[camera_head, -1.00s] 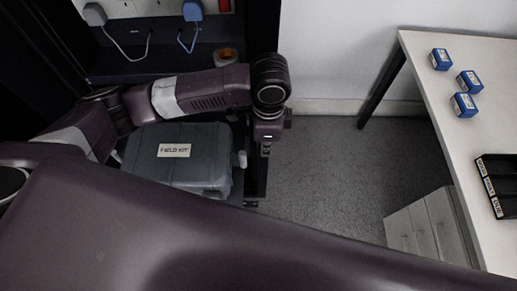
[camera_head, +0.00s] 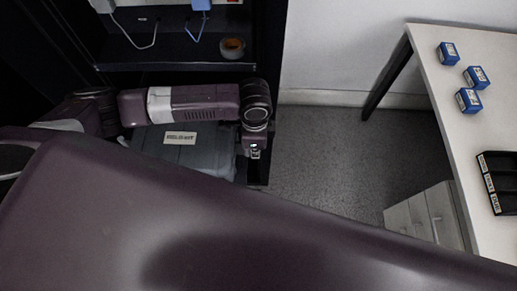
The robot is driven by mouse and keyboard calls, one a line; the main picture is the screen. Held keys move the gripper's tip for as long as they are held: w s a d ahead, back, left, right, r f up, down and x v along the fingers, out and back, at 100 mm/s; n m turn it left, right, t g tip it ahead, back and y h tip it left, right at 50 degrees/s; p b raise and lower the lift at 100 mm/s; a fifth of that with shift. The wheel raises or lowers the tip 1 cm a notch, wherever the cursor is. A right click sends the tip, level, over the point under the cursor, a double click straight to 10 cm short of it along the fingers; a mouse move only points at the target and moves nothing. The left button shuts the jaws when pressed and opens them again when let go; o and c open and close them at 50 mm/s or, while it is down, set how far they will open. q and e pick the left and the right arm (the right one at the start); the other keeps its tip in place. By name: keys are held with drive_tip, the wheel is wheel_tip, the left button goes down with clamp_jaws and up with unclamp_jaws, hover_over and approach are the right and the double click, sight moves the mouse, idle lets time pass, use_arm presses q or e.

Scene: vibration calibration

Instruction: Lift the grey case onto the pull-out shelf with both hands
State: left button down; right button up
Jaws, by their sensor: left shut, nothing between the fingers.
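The grey case (camera_head: 215,153) with a white label lies flat at the left, in front of the dark cabinet. Its near part is hidden by a large purple link of mine, and its far edge by my left forearm. My left gripper (camera_head: 254,153) points down at the case's right end, shut and empty. I cannot tell whether it touches the case. My right gripper is not in view.
A cabinet shelf (camera_head: 175,58) behind the arm holds a tape roll (camera_head: 232,47) and cables. At the right, a white table (camera_head: 440,100) bears several blue boxes (camera_head: 477,77) and a black tray (camera_head: 484,168). Drawers (camera_head: 425,217) stand below it. Grey floor (camera_head: 330,150) lies clear between.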

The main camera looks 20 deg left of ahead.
sight(245, 151)
use_arm(q)
drive_tip(key=a+p, duration=0.1)
drive_tip(key=s+a+p, duration=0.1)
drive_tip(key=a, duration=0.1)
drive_tip(key=shift+r, duration=0.15)
drive_tip(key=shift+a, duration=0.25)
drive_tip(key=shift+d, duration=0.1)
